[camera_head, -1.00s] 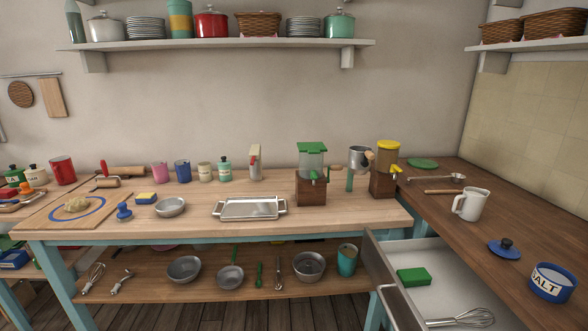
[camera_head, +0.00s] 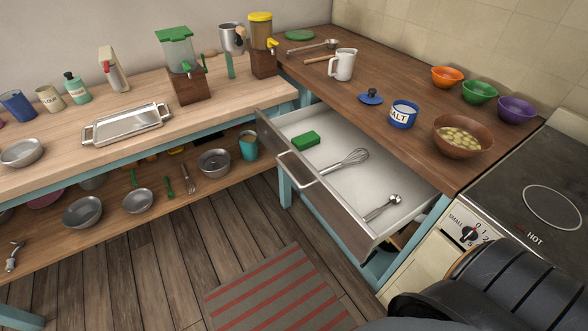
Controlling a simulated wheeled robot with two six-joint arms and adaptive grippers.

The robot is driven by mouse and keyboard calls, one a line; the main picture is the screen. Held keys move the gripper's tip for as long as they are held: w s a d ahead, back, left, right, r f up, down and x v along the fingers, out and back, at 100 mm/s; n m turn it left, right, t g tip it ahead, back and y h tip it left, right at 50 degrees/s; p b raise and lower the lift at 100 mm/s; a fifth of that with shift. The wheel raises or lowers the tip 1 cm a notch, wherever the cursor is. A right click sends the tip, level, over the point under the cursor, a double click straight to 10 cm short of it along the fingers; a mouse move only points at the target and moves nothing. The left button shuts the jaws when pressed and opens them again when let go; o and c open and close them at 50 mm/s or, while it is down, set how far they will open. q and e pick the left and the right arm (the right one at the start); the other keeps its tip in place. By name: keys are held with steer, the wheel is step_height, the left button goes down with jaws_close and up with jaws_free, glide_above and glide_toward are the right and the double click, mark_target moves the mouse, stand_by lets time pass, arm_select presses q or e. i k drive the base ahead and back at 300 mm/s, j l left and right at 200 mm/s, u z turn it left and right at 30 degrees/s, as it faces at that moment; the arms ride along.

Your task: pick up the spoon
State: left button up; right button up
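A small metal spoon (camera_head: 381,208) with a round bowl lies in the front right part of the open drawer (camera_head: 330,208). Its bowl points to the back right. A second, longer metal spoon or ladle (camera_head: 313,48) lies on the dark wooden counter near the back corner. Neither of my grippers shows in the head view. A black rounded part of my own body fills the lower right corner.
The drawer also holds a whisk (camera_head: 346,165) and a green block (camera_head: 306,141). A salt jar (camera_head: 403,115), white mug (camera_head: 342,65) and wooden bowl (camera_head: 462,137) stand on the counter. A stove (camera_head: 535,195) is at right. The floor before the drawer has a striped rug (camera_head: 275,295).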

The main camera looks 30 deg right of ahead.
mark_target(394, 198)
steer(key=z, duration=1.7)
